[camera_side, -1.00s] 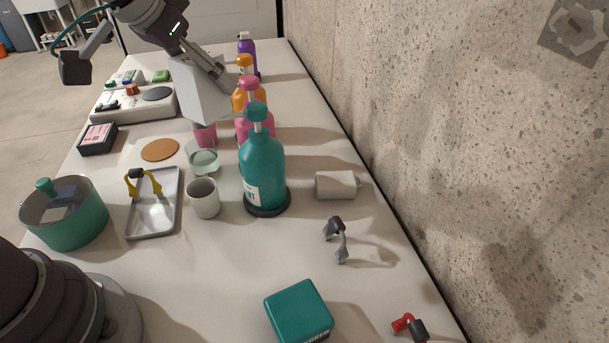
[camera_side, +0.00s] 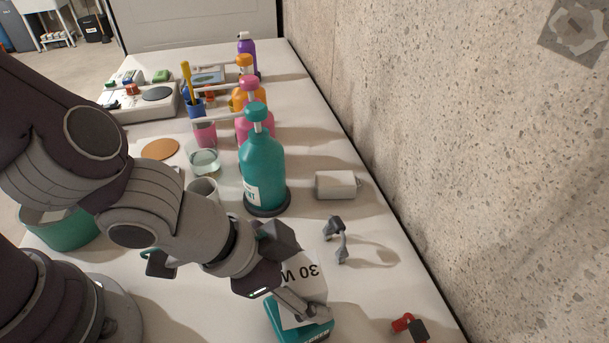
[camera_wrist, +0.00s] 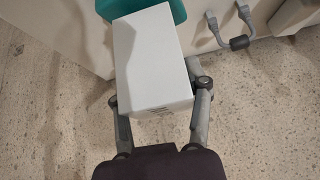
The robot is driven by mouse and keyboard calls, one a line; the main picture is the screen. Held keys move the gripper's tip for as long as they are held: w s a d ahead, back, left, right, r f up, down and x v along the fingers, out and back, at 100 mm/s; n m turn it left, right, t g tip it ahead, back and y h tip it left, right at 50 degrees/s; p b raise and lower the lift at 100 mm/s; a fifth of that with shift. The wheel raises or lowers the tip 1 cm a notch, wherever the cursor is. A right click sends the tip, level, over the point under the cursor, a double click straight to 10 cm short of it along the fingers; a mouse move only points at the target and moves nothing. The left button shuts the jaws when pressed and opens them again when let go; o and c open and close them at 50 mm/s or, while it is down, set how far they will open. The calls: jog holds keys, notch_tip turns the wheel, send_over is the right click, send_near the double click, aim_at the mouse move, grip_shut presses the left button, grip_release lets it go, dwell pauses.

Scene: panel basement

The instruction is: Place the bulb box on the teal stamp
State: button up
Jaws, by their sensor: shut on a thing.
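The bulb box (camera_side: 303,292) is white with "30 W" print and hangs from my gripper (camera_side: 306,308) near the front of the table in the side view. It overlaps the teal stamp (camera_side: 278,322), a square teal block; whether they touch, I cannot tell. In the wrist view the box (camera_wrist: 150,55) sits between my two fingers (camera_wrist: 158,92), which are closed on its sides. The stamp (camera_wrist: 172,9) shows partly behind the box's far end there. Much of the stamp's top is hidden.
A teal pump bottle (camera_side: 262,165) stands behind the stamp. A grey cable connector (camera_side: 336,240) and a red one (camera_side: 409,325) lie to the right. A white block (camera_side: 336,184) sits near the wall. My arm hides the tray.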

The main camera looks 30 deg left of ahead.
jog(key=shift+f, duration=0.55)
jog(key=shift+f, duration=0.15)
jog(key=o, duration=1.1)
jog(key=shift+o, duration=0.2)
